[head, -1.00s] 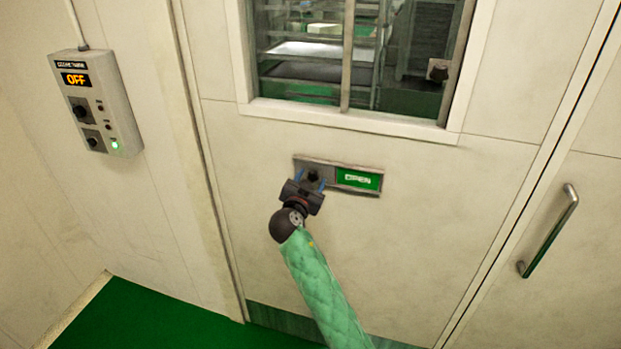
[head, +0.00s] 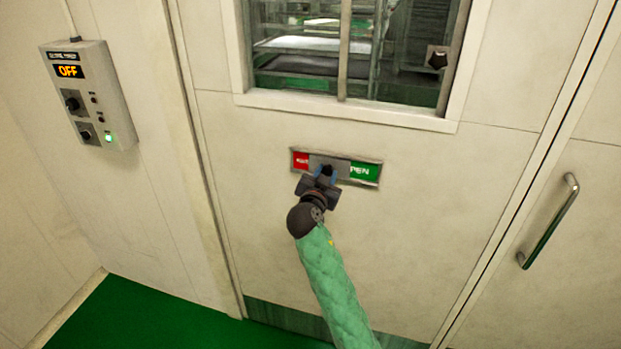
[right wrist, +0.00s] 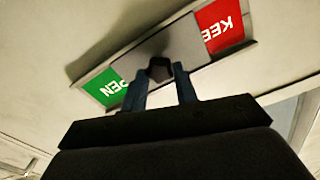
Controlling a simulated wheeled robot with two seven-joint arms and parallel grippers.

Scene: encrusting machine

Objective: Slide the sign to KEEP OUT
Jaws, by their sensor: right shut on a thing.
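The sliding sign (head: 365,172) is a flat plate on the door below the window. Its grey slider cover sits near the middle. A green part reading "PEN" shows to the right of the cover and a red part shows to the left. In the right wrist view the sign (right wrist: 222,24) shows red "KEE" lettering and green "PEN" lettering, upside down. My right gripper (head: 326,172) is shut on the dark knob (right wrist: 160,68) of the cover, its two blue fingers on either side. My left gripper is not in view.
A grey control box (head: 88,95) with a lit "OFF" display hangs on the left wall. A window (head: 345,60) is above the sign. A metal door handle (head: 548,222) is on the right. The wall around the sign is clear.

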